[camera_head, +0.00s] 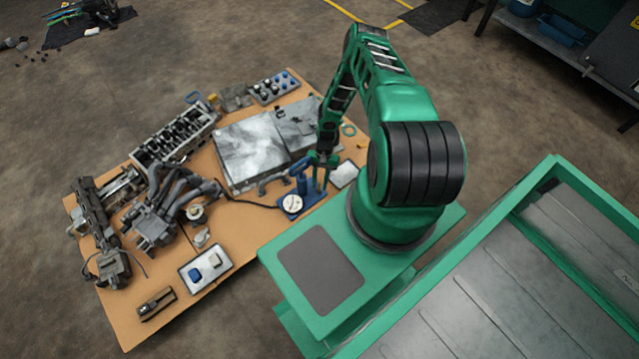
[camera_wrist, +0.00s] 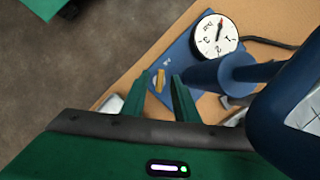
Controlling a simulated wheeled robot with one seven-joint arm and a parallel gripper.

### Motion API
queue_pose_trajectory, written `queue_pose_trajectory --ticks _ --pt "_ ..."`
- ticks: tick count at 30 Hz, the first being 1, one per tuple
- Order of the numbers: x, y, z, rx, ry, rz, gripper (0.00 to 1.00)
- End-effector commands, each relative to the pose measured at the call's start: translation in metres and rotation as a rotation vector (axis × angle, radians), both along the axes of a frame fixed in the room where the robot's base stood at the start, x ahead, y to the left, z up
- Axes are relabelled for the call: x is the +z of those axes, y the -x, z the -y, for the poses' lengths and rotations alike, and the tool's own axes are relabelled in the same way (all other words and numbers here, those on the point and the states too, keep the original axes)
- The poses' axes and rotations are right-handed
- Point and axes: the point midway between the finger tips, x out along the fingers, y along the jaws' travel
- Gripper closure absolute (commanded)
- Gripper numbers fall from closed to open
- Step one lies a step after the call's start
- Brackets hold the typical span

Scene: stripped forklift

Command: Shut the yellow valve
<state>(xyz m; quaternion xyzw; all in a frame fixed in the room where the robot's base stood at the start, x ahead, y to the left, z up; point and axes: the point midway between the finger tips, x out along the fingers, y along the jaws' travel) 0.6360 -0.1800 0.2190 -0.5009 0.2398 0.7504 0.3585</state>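The yellow valve (camera_wrist: 160,80) is a small brass-yellow lever on a blue base plate (camera_wrist: 180,58), beside a round white gauge (camera_wrist: 215,36). My gripper (camera_wrist: 157,77) is open, pointing down at the plate. In the wrist view the lever shows in the gap between the two green fingers, with space on both sides. I cannot tell the height of the fingertips above it. In the head view my gripper (camera_head: 321,182) is beside the blue unit, whose gauge (camera_head: 292,204) faces up; the lever is not discernible there.
A blue cylinder (camera_wrist: 242,72) rises close to the right finger. A dark hose (camera_head: 247,203) runs left from the unit. The brown tabletop (camera_head: 240,228) holds a metal panel (camera_head: 252,150), engine parts (camera_head: 165,205) and a white tray (camera_head: 222,259). My green base borders the table's near edge.

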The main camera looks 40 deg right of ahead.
Motion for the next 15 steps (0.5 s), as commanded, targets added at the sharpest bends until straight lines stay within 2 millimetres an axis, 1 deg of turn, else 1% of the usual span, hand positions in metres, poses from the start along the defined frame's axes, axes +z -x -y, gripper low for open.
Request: queue_pose_trajectory --ticks 4,7,8,15 --pt "0.0001 0.0 0.0 0.0 0.0 0.0 0.73" --pt "0.0002 0.0 0.0001 0.0 0.0 0.0 0.97" --pt "0.0002 0.0 0.0 0.0 0.0 0.0 1.0" --pt "0.0003 0.0002 0.0002 -0.006 0.0 -0.001 1.0"
